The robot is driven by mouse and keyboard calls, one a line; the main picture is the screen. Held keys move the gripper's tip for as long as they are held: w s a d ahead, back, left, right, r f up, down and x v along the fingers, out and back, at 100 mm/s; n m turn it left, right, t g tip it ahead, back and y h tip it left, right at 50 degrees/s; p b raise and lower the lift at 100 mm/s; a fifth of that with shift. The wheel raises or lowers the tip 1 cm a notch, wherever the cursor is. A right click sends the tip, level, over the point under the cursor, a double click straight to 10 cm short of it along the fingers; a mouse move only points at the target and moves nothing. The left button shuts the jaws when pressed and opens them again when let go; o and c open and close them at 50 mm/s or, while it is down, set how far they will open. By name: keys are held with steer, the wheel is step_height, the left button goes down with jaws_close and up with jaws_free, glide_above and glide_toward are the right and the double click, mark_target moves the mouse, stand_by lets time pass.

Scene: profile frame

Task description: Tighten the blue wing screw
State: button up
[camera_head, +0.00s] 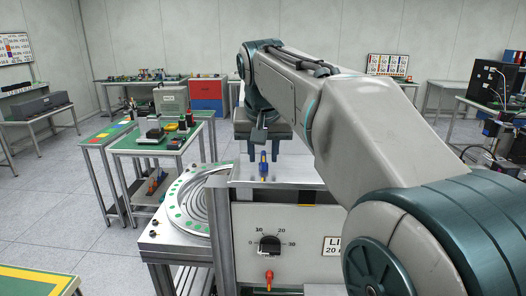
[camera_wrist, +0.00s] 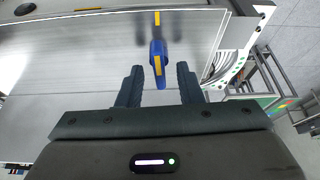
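The blue wing screw (camera_head: 264,166) has a yellow stripe and stands on the metal top of a frame (camera_head: 225,178). In the wrist view the wing screw (camera_wrist: 158,70) shows between the two dark fingers of my gripper (camera_wrist: 159,68), with a clear gap on each side. My gripper is open and empty, and no finger appears to touch the screw. In the head view my gripper (camera_head: 263,156) points down right at the screw. I cannot tell its exact height over the screw.
Below the metal top is a front panel with a black dial (camera_head: 269,244) and a red knob (camera_head: 269,279). A round plate with green spots (camera_head: 187,206) lies at the left. A green-topped table (camera_head: 160,141) with small items stands behind it. Open floor lies farther left.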

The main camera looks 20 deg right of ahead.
steer(key=v, duration=1.4)
steer(key=s+f+n, duration=0.1)
steer(key=s+f, duration=0.4)
steer(key=f, duration=0.6)
steer(key=s+d+f+n, duration=0.1)
steer(key=s+f, duration=0.4)
steer(key=f, duration=0.5)
steer(key=s+f+y, duration=0.1)
steer(key=s+f, duration=0.5)
steer(key=f, duration=0.5)
steer(key=shift+d+f+n+g, duration=0.15)
steer(key=shift+f+n+g, duration=0.15)
steer(key=shift+f+n, duration=0.1)
